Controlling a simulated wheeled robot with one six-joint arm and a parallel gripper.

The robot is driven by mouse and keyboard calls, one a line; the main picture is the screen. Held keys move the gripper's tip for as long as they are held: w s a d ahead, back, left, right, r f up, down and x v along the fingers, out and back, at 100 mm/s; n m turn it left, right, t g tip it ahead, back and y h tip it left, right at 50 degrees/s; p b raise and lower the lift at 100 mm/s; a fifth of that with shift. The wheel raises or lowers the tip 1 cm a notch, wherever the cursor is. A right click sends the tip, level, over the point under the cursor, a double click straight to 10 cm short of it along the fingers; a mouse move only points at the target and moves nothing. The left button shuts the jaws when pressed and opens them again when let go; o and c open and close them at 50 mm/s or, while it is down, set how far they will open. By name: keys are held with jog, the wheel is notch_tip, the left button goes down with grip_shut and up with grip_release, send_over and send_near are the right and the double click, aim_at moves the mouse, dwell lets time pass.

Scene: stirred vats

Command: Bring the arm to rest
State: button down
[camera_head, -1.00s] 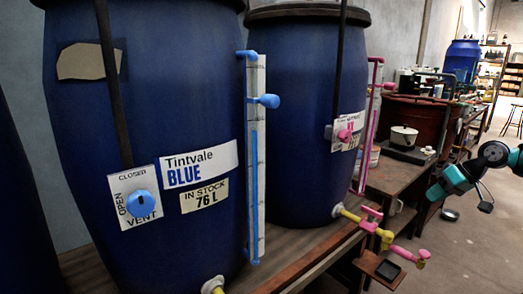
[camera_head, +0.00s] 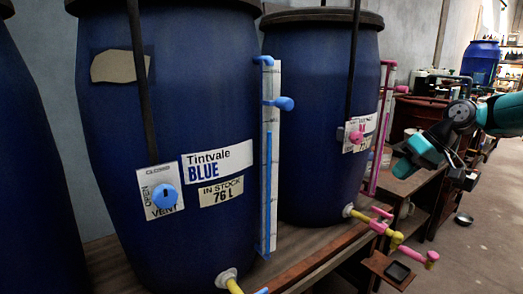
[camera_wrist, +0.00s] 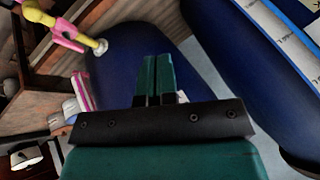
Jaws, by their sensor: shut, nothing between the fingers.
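My arm reaches in from the right edge in the head view, with teal links and a grey joint. My gripper (camera_head: 404,168) hangs at its end, pointing down and left, in the air right of the second blue vat (camera_head: 310,110). In the wrist view the two green fingers (camera_wrist: 157,80) lie side by side, shut with nothing between them. The vat's blue wall (camera_wrist: 115,70) shows beyond the fingers; I cannot tell the exact gap.
The near vat (camera_head: 120,110), labelled Tintvale BLUE, stands on a wooden bench (camera_head: 300,262). A yellow-and-pink tap (camera_head: 380,228) juts out over a small tray (camera_head: 398,271).

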jog(key=s+a+r+n+g+p, duration=0.1)
jog(key=s+a+r, duration=0.2)
jog(key=s+a, duration=0.45)
jog(key=s+a+r, duration=0.3)
jog(key=s+a, duration=0.3)
jog(key=a, duration=0.2)
jog(key=s+a+f+n+h, duration=0.1)
jog(key=s+a, duration=0.1)
jog(key=s, duration=0.9)
jog(key=s+a+f+n+g+h+p, duration=0.1)
jog(key=s+a+f, duration=0.1)
jog(key=s, duration=1)
jog(key=shift+a+g, duration=0.3)
jog(key=shift+a, duration=0.2)
